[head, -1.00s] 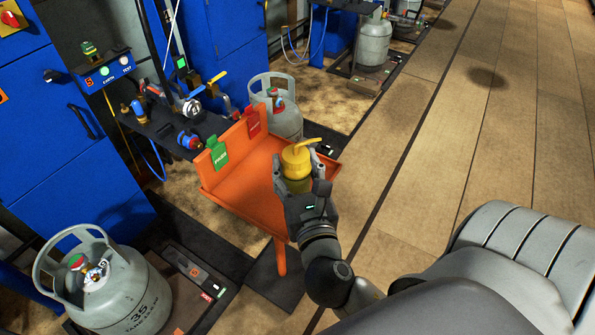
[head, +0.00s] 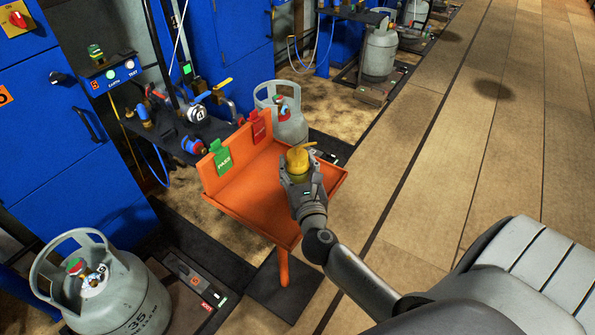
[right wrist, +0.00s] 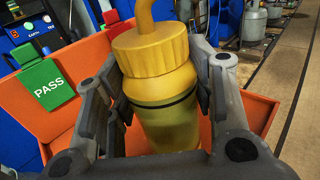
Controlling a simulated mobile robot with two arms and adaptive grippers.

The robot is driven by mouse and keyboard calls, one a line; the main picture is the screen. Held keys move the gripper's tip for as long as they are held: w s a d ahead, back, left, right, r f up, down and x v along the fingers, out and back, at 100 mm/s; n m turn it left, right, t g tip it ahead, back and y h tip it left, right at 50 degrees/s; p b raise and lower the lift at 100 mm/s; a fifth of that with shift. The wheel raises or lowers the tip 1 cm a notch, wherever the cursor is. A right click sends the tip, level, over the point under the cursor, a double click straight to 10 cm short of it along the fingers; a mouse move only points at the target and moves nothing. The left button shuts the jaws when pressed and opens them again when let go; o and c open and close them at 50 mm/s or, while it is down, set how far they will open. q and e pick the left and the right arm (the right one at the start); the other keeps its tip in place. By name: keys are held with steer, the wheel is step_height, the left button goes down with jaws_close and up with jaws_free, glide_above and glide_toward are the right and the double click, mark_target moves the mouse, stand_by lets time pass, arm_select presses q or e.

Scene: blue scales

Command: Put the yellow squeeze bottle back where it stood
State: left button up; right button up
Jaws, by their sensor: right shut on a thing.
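The yellow squeeze bottle (head: 299,159) is upright in my right gripper (head: 301,178), at the right part of the orange tray stand (head: 243,198). In the right wrist view the bottle (right wrist: 160,85) sits between both fingers, with its ribbed cap and bent spout on top. My right gripper (right wrist: 155,110) is shut on its body. The bottle's base is partly hidden, and I cannot tell whether it touches the tray. My left gripper is not in view.
A green PASS tag (head: 220,158) and a red tag (head: 259,128) hang on the tray's back wall. A grey gas cylinder (head: 284,118) stands behind the tray, another (head: 115,290) at lower left. The tray's middle is bare.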

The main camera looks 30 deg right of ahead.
steer(key=shift+f, duration=0.3)
steer(key=shift+f, duration=0.15)
steer(key=o, duration=1.2)
steer(key=b+v, duration=0.1)
steer(key=v, duration=1)
steer(key=shift+b, duration=0.4)
steer(key=shift+s+a, duration=0.25)
steer(key=shift+s, duration=0.25)
